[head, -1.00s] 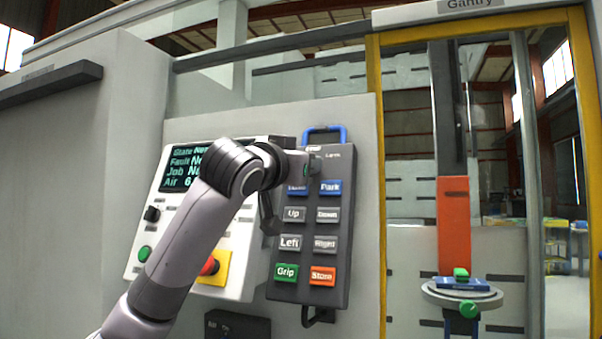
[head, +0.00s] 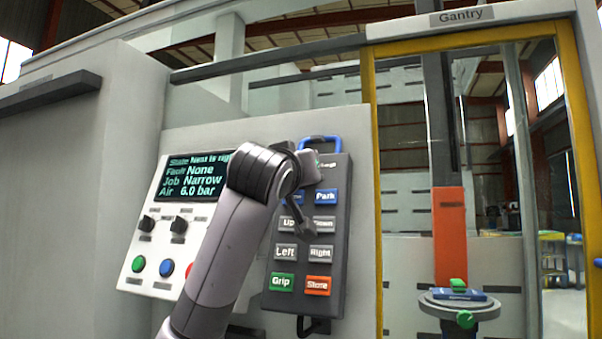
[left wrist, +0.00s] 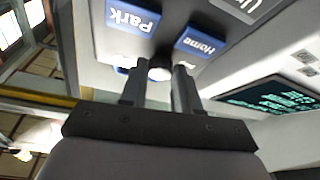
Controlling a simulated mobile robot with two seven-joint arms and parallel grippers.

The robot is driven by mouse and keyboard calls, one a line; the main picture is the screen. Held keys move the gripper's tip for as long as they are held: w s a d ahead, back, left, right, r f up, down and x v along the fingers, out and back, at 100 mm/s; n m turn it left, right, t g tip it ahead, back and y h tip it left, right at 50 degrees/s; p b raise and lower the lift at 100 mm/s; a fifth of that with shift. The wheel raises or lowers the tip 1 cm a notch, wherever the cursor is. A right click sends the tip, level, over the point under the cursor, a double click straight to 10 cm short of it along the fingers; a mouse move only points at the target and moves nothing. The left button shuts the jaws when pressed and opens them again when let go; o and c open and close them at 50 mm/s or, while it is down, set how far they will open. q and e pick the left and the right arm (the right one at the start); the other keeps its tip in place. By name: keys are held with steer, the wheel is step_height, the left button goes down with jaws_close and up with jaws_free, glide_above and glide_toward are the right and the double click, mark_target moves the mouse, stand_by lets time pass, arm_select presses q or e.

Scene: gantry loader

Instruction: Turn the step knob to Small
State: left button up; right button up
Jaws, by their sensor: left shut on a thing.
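The grey pendant (head: 337,232) hangs on the cabinet front in the head view. My left gripper (head: 309,167) is at its upper end, in front of the step knob's place. The arm hides the knob there, and the small label beside it is too blurred to read surely. In the left wrist view the round, pale-topped step knob (left wrist: 159,71) sits between the two fingers of my left gripper (left wrist: 160,84), which is shut on it. The knob's pointer direction cannot be told. My right gripper is in neither view.
The Park button (head: 325,196) and other pendant buttons lie just below the gripper. A blue handle (head: 320,141) tops the pendant. The control panel (head: 152,222) with its display (head: 190,177) is at left, partly behind my arm. A yellow-framed opening (head: 369,200) is at right.

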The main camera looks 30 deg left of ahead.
arm_select(q)
steer(key=o, duration=1.1)
steer(key=shift+c, duration=0.2)
steer(key=b+v, duration=0.2)
steer(key=v, duration=0.5)
steer(key=shift+s, duration=0.1)
